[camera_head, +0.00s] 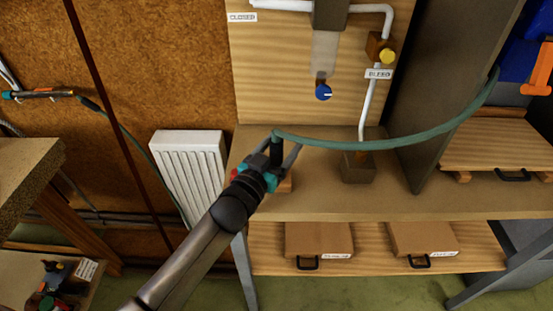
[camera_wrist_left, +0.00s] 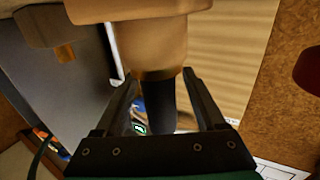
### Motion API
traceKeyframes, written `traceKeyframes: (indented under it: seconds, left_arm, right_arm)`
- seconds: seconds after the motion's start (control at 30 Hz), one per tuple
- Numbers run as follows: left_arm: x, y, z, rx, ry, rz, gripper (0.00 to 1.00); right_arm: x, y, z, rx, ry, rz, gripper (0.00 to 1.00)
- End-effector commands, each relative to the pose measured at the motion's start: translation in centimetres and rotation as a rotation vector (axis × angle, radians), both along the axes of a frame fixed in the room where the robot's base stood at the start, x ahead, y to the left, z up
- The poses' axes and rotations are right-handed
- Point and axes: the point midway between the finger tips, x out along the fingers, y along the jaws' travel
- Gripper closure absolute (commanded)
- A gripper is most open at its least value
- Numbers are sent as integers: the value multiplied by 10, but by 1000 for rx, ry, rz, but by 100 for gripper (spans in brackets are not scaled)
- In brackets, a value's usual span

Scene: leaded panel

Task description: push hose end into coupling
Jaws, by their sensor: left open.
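My left gripper (camera_head: 277,156) is open, with its fingers spread around the dark end piece (camera_head: 276,148) of the green hose (camera_head: 400,138). The hose runs from there in a sagging arc to the upper right. In the left wrist view my left gripper (camera_wrist_left: 158,100) has one finger on each side of the black end piece (camera_wrist_left: 158,98). That piece meets a thick tan cylinder (camera_wrist_left: 152,50), which looks like the coupling. How deep it sits there I cannot tell. In the head view the coupling is mostly hidden behind my gripper. My right gripper is not in view.
A block (camera_head: 358,170) with a white pipe stands right of the gripper. A radiator (camera_head: 190,165) is at left.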

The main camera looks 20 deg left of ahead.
Motion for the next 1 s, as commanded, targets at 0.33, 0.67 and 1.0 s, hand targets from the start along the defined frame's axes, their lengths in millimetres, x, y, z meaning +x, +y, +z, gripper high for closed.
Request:
traceKeyframes:
  seconds: [0.33,0.67,1.0]
  left_arm:
    - [4,-1,0,0,1,0,30]
    - [4,-1,0,0,1,0,67]
    - [4,-1,0,0,1,0,100]
  right_arm:
    - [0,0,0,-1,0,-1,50]
    - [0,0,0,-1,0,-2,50]
    - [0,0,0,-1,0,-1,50]
